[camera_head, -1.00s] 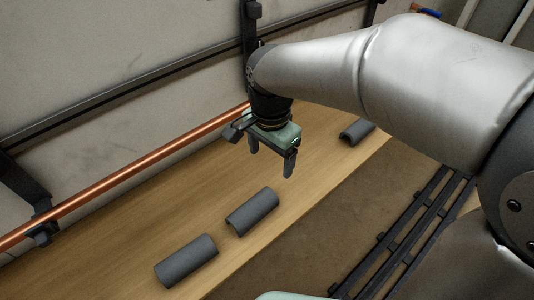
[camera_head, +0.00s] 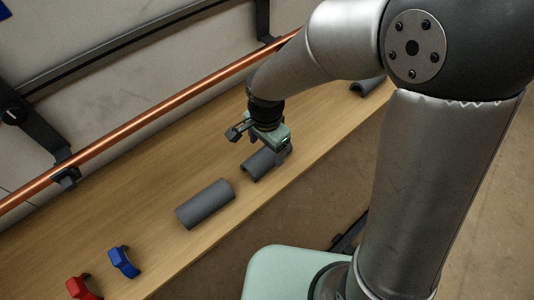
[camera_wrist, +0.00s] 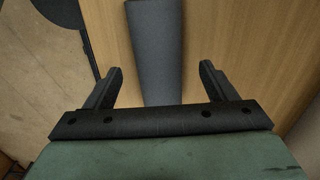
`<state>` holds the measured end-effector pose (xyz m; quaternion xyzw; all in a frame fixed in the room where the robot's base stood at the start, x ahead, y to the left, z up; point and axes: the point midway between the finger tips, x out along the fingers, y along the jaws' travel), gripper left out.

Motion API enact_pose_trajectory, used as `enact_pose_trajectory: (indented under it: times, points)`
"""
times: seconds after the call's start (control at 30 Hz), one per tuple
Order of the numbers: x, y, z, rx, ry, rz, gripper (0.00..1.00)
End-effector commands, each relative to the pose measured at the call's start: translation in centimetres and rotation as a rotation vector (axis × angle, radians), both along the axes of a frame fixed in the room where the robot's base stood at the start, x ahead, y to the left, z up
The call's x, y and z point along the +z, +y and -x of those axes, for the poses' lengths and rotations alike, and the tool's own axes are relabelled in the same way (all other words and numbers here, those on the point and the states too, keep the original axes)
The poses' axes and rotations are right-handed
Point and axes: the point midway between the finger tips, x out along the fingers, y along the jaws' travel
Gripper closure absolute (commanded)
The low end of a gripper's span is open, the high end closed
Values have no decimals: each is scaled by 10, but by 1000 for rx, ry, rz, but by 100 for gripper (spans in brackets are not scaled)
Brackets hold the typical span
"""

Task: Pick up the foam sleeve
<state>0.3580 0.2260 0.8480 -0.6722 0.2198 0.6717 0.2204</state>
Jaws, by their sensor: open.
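Several dark grey half-round foam sleeves lie on the wooden bench. One foam sleeve (camera_head: 256,165) is directly under my gripper (camera_head: 269,151) in the head view, partly hidden by it. A second sleeve (camera_head: 205,204) lies to its lower left, and a third (camera_head: 367,87) lies far off at the upper right. In the wrist view a grey sleeve (camera_wrist: 157,45) runs lengthwise between the two spread fingers of my gripper (camera_wrist: 160,75), with a gap on each side. My gripper is open and holds nothing. Whether the fingertips reach down beside the sleeve I cannot tell.
A copper pipe (camera_head: 130,127) runs along the wall on dark brackets above the bench (camera_head: 130,215). A blue clip (camera_head: 124,262) and a red clip (camera_head: 82,289) lie at the bench's lower left. The bench's front edge is close to the sleeves.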

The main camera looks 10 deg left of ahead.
Motion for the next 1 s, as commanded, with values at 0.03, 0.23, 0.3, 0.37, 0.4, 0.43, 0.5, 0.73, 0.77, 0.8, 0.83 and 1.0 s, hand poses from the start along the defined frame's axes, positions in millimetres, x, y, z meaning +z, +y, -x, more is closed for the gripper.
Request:
enact_pose_trajectory:
  times: [0.03,0.23,0.3,0.37,0.4,0.43,0.5,0.73,0.77,0.8,0.83,1.0]
  points:
    - [-9,-2,1,-1,6,3,22]
    - [-33,-2,1,0,3,2,22]
    - [-35,-2,0,0,1,1,22]
    - [-35,-2,0,0,0,0,22]
    - [-35,-2,0,0,0,0,22]
    - [-35,-2,0,0,0,0,22]
    - [-35,-2,0,0,0,0,22]
    - [-35,-2,0,0,0,0,70]
    - [-35,-2,0,0,0,0,70]
    - [-35,-2,0,0,0,0,70]
    - [-35,-2,0,0,0,0,70]
    - [-34,-2,0,0,0,0,70]
